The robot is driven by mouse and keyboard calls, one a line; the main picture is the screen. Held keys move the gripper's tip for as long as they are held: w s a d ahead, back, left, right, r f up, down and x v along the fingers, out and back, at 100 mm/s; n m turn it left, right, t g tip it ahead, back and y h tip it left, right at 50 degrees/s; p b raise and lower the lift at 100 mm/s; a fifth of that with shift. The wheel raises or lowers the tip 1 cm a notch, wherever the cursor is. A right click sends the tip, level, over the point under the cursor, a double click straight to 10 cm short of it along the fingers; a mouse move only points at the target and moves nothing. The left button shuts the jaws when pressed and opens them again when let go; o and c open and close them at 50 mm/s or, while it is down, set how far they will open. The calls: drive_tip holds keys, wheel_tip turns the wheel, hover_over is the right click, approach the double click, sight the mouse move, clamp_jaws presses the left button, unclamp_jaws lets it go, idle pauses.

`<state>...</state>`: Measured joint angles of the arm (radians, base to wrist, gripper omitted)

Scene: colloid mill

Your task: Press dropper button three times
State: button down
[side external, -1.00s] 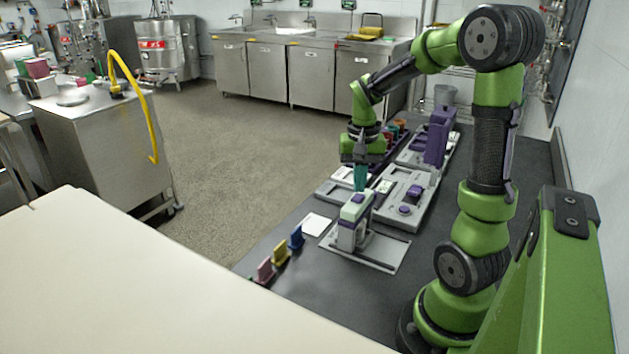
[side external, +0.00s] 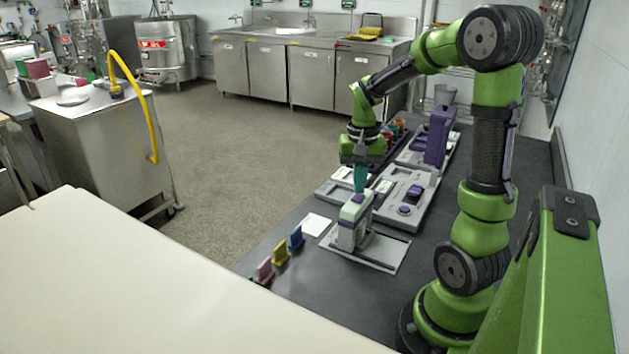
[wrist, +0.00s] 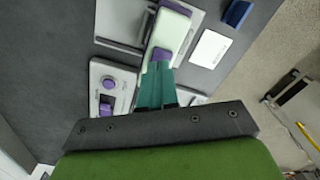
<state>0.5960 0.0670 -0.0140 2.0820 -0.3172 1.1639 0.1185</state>
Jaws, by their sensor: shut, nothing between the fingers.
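The dropper device (side external: 352,222) stands upright on a grey tray, with a pale top and purple parts. Its pale green top (wrist: 168,30) shows in the wrist view, with a purple button (wrist: 160,53) at its near end. My gripper (side external: 360,189) has teal fingers that are shut and empty. It points down at the near-top end of the device. In the wrist view its fingertips (wrist: 158,66) overlap the edge of the purple button and partly hide it. I cannot tell whether they touch it.
A grey panel (side external: 418,208) with purple knobs lies beside the device, with a tall purple unit (side external: 438,138) behind it. A white card (side external: 314,224) and blue (side external: 296,238), yellow (side external: 281,253) and pink (side external: 264,271) pieces stand to the left. Dark bench around the front is clear.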

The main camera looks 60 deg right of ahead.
drive_tip(key=shift+f, duration=0.8)
idle(0.5)
idle(0.4)
wheel_tip(320, 180, up, 8)
drive_tip(key=shift+f, duration=0.2)
idle(0.6)
idle(0.5)
drive_tip(key=shift+f, duration=2.85)
